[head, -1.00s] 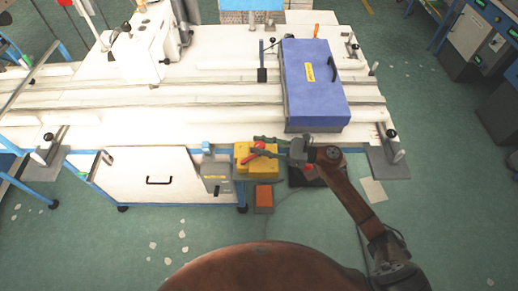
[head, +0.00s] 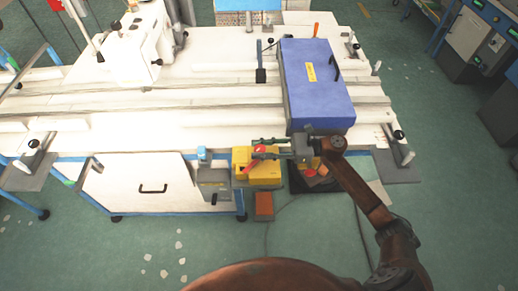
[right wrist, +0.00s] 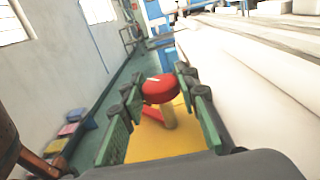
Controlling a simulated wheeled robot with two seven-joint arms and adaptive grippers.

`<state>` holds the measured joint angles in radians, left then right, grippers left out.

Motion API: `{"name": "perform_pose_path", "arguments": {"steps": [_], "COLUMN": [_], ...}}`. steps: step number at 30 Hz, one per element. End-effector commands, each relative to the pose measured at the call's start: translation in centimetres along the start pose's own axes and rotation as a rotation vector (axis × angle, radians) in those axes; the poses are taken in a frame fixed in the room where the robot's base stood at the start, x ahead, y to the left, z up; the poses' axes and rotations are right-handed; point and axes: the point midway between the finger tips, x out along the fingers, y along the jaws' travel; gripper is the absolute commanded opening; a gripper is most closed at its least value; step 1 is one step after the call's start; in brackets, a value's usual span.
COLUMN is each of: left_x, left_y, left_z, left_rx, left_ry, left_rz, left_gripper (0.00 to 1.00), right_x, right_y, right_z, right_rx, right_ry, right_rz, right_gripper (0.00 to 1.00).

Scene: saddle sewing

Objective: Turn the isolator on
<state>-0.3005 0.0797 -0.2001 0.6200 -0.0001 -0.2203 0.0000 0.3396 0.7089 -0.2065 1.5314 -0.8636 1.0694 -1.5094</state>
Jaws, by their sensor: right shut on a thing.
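The isolator is a yellow box (head: 262,174) with a red handle (head: 258,150) on top, at the front edge of the white table. My right gripper (head: 256,149) reaches it from the right, with its green fingers on both sides of the red handle. In the right wrist view, the red handle (right wrist: 160,90) sits between the two fingers over the yellow box (right wrist: 165,145). The gripper is shut on the handle. Part of the handle is hidden by the fingers. My left gripper is not in view.
A blue case (head: 315,95) lies on the white table (head: 130,110) just behind the gripper. A grey box (head: 214,183) hangs to the left of the isolator, and an orange block (head: 264,206) is below it. The green floor in front is mostly clear.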

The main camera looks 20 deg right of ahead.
Motion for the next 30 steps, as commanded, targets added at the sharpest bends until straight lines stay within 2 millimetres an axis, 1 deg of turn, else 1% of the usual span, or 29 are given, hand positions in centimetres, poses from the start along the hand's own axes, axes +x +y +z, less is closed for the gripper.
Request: {"name": "perform_pose_path", "arguments": {"steps": [1, 2, 9, 17, 20, 23, 27, 30], "left_x": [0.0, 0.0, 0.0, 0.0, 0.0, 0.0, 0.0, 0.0], "left_y": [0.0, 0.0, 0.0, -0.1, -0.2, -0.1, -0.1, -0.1], "left_z": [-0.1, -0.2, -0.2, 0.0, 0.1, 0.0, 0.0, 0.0], "left_rx": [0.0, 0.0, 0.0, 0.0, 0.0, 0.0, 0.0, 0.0], "left_ry": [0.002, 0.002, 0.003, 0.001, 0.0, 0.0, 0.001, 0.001], "left_rz": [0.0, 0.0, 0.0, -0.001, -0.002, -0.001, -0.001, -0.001], "left_gripper": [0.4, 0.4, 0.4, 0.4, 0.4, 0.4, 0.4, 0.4], "right_x": [0.0, 0.0, 0.0, 0.0, -0.6, -1.9, -4.3, -5.8], "right_y": [0.0, 0.0, 0.0, 0.0, 0.0, -0.1, -0.1, -0.1], "right_z": [0.0, 0.0, 0.0, 0.0, 0.0, -0.1, -0.1, -0.1], "right_rx": [0.001, 0.001, 0.0, 0.0, 0.0, -0.001, 0.002, 0.0], "right_ry": [0.0, 0.0, 0.0, 0.0, 0.001, 0.003, 0.002, 0.001], "right_rz": [0.001, 0.001, 0.0, -0.001, -0.002, -0.003, -0.004, -0.003], "right_gripper": [0.0, 0.31, 0.47, 0.47, 0.47, 0.47, 0.47, 0.47]}}
